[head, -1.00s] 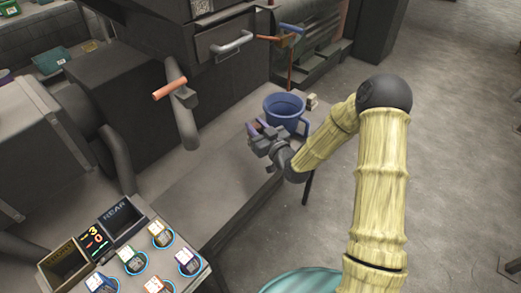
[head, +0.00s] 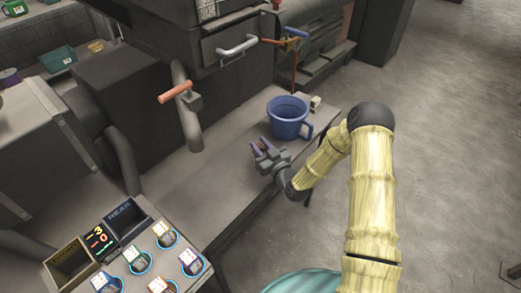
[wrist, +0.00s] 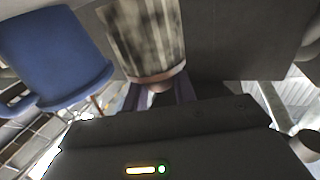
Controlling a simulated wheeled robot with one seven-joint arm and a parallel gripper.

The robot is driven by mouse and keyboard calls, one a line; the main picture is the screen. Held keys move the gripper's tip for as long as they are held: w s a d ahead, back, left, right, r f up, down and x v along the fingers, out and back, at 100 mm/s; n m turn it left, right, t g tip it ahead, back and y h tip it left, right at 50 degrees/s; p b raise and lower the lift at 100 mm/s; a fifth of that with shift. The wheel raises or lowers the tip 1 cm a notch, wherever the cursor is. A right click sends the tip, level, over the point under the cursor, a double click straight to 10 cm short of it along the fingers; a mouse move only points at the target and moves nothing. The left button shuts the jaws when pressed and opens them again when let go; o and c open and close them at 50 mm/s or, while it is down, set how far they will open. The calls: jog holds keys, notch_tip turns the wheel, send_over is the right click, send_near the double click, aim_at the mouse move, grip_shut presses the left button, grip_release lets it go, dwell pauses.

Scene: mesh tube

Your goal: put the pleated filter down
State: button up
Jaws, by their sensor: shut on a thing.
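The pleated filter (wrist: 148,38) shows in the wrist view as a pale cylinder with dark pleat stripes and a brownish end cap. My gripper (wrist: 160,92) is shut on it at the capped end, and the filter sticks out beyond the fingers. In the head view my gripper (head: 262,149), with purple fingers, is over the grey bench (head: 225,178), left of and nearer than the blue mug. The filter is mostly hidden there, and I cannot tell whether it touches the bench.
The blue mug (head: 288,117) stands close to my gripper and also shows in the wrist view (wrist: 55,55). A small pale block (head: 315,103) is behind it. A pipe with an orange handle (head: 176,92) rises at the left.

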jog(key=shift+f, duration=1.15)
jog(key=shift+f, duration=0.2)
jog(key=o, duration=1)
jog(key=shift+r, duration=0.1)
jog(key=shift+r, duration=0.15)
jog(key=shift+s+d, duration=0.1)
jog(key=shift+s, duration=0.1)
jog(key=b+v, duration=0.3)
jog(key=v, duration=0.8)
jog(key=shift+s, duration=0.2)
